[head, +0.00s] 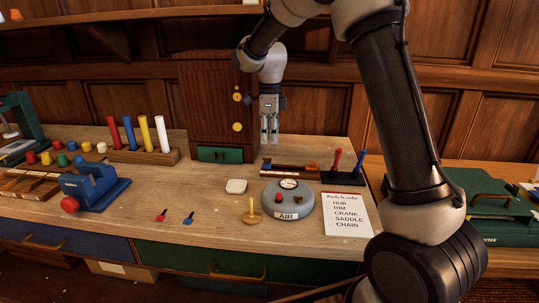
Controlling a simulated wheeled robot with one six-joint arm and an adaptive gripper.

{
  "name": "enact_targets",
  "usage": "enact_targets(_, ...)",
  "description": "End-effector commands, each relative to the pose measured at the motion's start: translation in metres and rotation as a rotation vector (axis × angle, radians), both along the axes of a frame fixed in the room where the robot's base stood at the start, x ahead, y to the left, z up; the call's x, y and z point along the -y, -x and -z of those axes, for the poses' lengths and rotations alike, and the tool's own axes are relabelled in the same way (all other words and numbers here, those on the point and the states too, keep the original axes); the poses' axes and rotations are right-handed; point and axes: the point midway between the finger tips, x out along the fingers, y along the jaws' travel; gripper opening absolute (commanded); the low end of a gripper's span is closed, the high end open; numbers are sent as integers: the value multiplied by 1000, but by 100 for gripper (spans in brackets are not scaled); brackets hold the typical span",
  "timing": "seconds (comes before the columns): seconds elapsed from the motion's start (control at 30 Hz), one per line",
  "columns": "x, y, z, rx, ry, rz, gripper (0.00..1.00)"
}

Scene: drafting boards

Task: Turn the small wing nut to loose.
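My gripper (270,140) hangs pointing down in front of the wooden cabinet's right edge, above the back of the bench. A narrow gap shows between its two fingers, with nothing held in it. I cannot surely pick out the small wing nut. Two yellow round fittings, an upper one (238,97) and a lower one (238,127), sit on the front of the wooden cabinet (205,90), left of my gripper. They are too small here to tell their shape or setting. My gripper touches neither.
A grey round AIR device (298,213), a white dish (236,186) and a yellow peg on a wooden disc (251,214) stand on the bench. A blue vise-like tool (93,188) is at left.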

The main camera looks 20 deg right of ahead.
Motion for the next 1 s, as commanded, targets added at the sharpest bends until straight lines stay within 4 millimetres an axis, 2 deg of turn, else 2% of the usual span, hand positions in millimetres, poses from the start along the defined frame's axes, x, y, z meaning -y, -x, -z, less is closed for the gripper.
enact_targets(0.4,0,1,64,-3,1,0,24)
enact_targets(0.53,0,1,73,-2,0,0,24)
enact_targets(0.8,0,0,74,0,0,0,24)
enact_targets(0.93,0,0,74,0,0,-1,1)
enact_targets(1.0,0,0,74,0,0,-1,0)
